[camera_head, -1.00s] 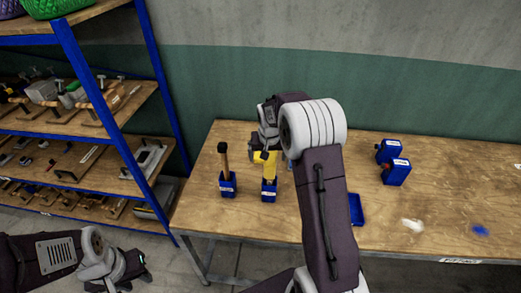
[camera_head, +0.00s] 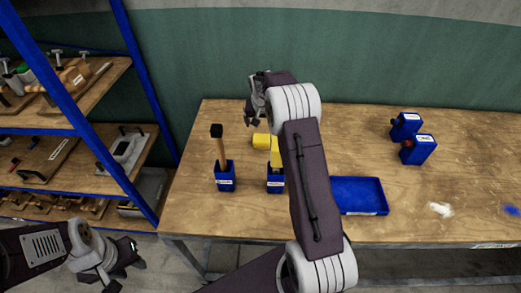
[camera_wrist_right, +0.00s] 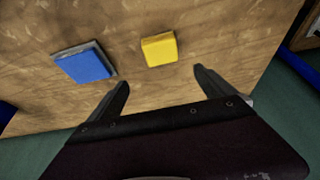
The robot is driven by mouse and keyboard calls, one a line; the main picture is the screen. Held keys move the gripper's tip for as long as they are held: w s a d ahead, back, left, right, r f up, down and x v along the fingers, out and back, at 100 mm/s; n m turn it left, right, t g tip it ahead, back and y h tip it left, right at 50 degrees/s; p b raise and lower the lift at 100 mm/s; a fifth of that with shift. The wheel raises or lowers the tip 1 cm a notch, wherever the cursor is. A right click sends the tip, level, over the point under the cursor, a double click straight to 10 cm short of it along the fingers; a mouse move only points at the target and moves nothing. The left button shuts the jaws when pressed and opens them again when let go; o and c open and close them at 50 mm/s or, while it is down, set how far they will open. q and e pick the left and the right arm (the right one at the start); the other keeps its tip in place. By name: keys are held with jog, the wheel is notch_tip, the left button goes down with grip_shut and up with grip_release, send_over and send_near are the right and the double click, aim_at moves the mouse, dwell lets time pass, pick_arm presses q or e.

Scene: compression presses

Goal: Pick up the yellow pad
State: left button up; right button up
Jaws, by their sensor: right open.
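The yellow pad (camera_head: 261,141) is a small block lying flat on the wooden table, behind the two blue holders. It also shows in the right wrist view (camera_wrist_right: 160,49), just beyond the fingertips and roughly centred between them. My right gripper (camera_head: 251,121) is above the table near the back wall, slightly behind the pad in the head view. In the right wrist view its jaws (camera_wrist_right: 161,77) are open and empty, apart from the pad. My left gripper (camera_head: 124,264) hangs low at the left, off the table; its jaws are too small to judge.
A blue pad (camera_wrist_right: 84,63) lies beside the yellow one. Two blue holders (camera_head: 225,177) (camera_head: 275,181) carry upright tools, one black-topped, one yellow. A blue tray (camera_head: 386,208) and blue containers (camera_head: 418,150) stand right. A blue-framed shelf (camera_head: 140,80) borders the left.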

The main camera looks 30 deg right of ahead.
jog(key=b, duration=0.2)
send_near(262, 138)
jog(key=shift+w+x, duration=0.2)
jog(key=shift+x, duration=0.9)
jog(key=x, duration=0.3)
jog(key=shift+d, duration=0.15)
jog(key=shift+f, duration=0.55)
jog(key=p+x, duration=0.1)
jog(key=x, duration=0.3)
jog(key=shift+w+f, duration=0.1)
jog(key=shift+f, duration=0.05)
jog(key=c, duration=1.4)
pick_arm(q)
notch_tip(262, 138, down, 3)
jog(key=shift+w+r, duration=0.1)
